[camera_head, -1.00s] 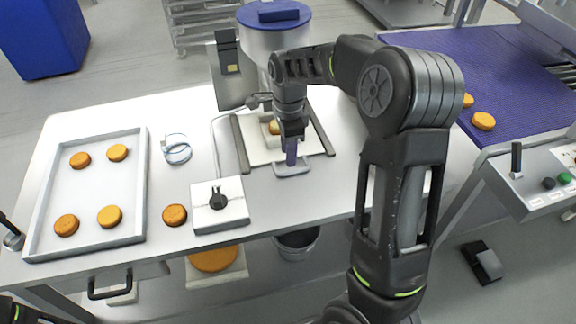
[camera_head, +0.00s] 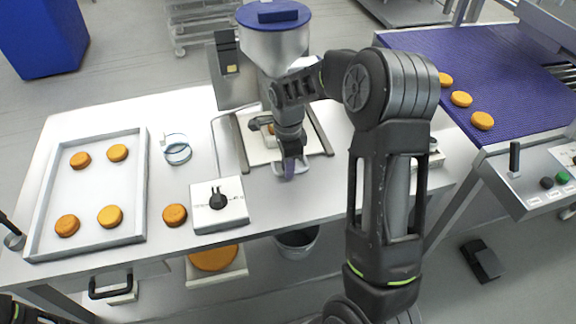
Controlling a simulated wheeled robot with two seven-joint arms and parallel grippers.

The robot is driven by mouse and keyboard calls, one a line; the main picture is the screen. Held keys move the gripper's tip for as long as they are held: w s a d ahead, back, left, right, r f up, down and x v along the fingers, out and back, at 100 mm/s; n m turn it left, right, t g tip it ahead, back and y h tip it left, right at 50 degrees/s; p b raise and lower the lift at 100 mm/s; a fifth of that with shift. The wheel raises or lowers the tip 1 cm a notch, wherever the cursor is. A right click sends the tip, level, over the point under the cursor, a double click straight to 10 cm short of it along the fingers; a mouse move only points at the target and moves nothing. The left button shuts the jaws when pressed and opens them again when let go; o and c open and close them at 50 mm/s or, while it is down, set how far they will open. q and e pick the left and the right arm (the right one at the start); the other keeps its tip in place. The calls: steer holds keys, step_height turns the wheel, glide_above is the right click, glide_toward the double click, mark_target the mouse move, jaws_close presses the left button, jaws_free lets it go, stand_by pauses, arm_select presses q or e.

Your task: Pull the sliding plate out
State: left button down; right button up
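The sliding plate (camera_head: 254,150) is a pale flat plate under the hopper machine (camera_head: 272,42), between two dark rails. A small orange round shows on it, partly hidden by my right arm. My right gripper (camera_head: 290,170) points down at the plate's front edge, where its grey handle is. The gripper covers most of the handle, and I cannot tell whether the fingers are closed on it. My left gripper does not show; only a dark bit of my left arm is at the bottom left corner.
A white tray (camera_head: 139,210) with several orange rounds stands on the table's left. A loose round (camera_head: 174,215) and a white box with a black knob (camera_head: 220,206) lie in front. A clear ring-like item (camera_head: 177,152) lies behind them. A blue conveyor (camera_head: 500,75) carries rounds at right.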

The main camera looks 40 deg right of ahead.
jaws_close()
stand_by(0.9)
